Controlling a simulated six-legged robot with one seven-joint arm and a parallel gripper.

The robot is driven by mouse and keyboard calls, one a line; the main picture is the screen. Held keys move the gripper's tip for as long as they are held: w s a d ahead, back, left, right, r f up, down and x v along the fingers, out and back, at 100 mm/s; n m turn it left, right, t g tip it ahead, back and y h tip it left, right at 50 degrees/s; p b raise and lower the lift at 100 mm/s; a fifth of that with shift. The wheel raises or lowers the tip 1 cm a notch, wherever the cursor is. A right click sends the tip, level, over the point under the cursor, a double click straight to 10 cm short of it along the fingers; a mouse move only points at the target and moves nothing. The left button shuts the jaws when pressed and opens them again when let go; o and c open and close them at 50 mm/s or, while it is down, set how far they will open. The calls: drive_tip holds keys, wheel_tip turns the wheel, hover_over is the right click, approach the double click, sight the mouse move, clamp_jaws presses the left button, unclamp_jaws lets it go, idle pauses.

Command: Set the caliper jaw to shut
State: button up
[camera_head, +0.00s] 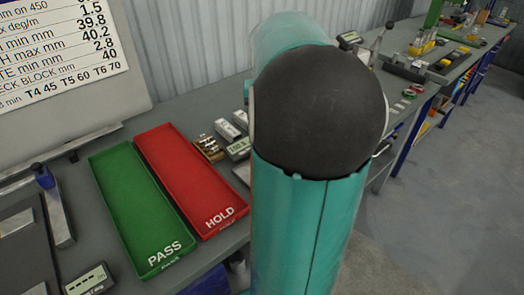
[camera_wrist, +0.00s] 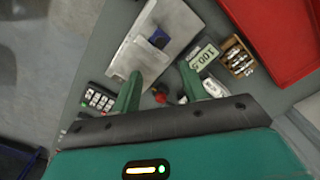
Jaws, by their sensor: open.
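My gripper (camera_wrist: 159,68) is open in the wrist view, with its two green fingers apart and nothing held between them. It is above the grey bench. A small digital readout (camera_wrist: 205,57), showing what looks like 100.5, lies just beyond the right finger. It may be part of the caliper, but I cannot make out a jaw or tell its setting. Small dark round parts (camera_wrist: 161,93) show between the fingers, partly hidden by the gripper body. In the head view my arm hides the gripper and the bench behind it.
In the wrist view, a pale metal plate (camera_wrist: 150,55) with a dark blue piece, a keypad device (camera_wrist: 97,99) and a box of brass pieces (camera_wrist: 237,58) surround the fingers. In the head view, a green PASS tray (camera_head: 115,190) and a red HOLD tray (camera_head: 180,165) lie left.

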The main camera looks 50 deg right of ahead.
wheel_tip(320, 180, down, 12)
drive_tip(key=shift+f, duration=0.1)
idle(0.4)
clamp_jaws()
